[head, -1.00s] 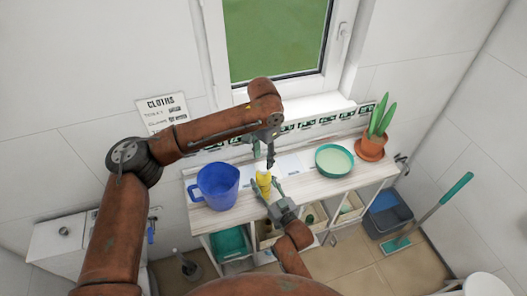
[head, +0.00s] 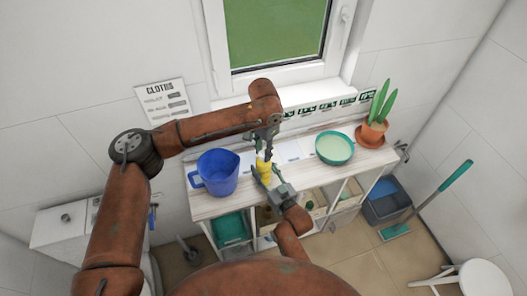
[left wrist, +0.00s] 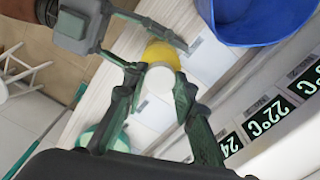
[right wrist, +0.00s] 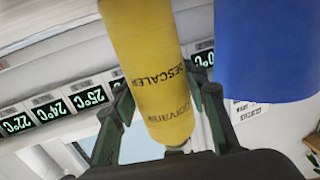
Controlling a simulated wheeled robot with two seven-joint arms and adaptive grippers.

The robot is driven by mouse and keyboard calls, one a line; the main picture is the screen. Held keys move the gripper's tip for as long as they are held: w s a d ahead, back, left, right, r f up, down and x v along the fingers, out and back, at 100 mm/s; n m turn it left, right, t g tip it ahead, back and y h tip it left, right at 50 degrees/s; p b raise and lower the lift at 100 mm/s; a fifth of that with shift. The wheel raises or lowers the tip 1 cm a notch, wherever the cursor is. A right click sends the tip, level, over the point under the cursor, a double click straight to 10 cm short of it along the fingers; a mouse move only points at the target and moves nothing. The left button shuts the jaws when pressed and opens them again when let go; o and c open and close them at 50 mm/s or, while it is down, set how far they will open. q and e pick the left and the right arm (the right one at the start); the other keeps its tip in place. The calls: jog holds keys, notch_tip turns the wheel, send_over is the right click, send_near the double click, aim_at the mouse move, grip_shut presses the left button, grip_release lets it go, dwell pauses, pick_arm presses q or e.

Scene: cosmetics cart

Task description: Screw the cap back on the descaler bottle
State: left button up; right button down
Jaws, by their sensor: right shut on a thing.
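The yellow descaler bottle (head: 264,170) stands upright above the front of the white shelf. My right gripper (head: 270,180) is shut on it from the front; the right wrist view shows its fingers on both sides of the bottle (right wrist: 145,65). A round white cap (left wrist: 160,80) sits at the top of the bottle in the left wrist view. My left gripper (head: 264,142) is directly above the bottle, pointing down. Its two fingers (left wrist: 160,88) lie on either side of the cap, very near or touching it. Whether they press on it is unclear. The bottle's neck is mostly hidden.
A blue jug (head: 218,172) stands left of the bottle. A green-rimmed bowl (head: 334,148) and a potted plant (head: 373,130) are on the right of the shelf. Temperature cards (left wrist: 275,115) line the back. A blue bin (head: 386,205) and a squeegee (head: 430,205) stand right on the floor.

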pick_arm(q)
grip_shut()
jog(key=o, duration=0.6)
grip_release()
jog(key=shift+o, duration=0.2)
notch_tip(320, 180, up, 12)
pick_arm(e)
jog(key=c, duration=1.1)
grip_release()
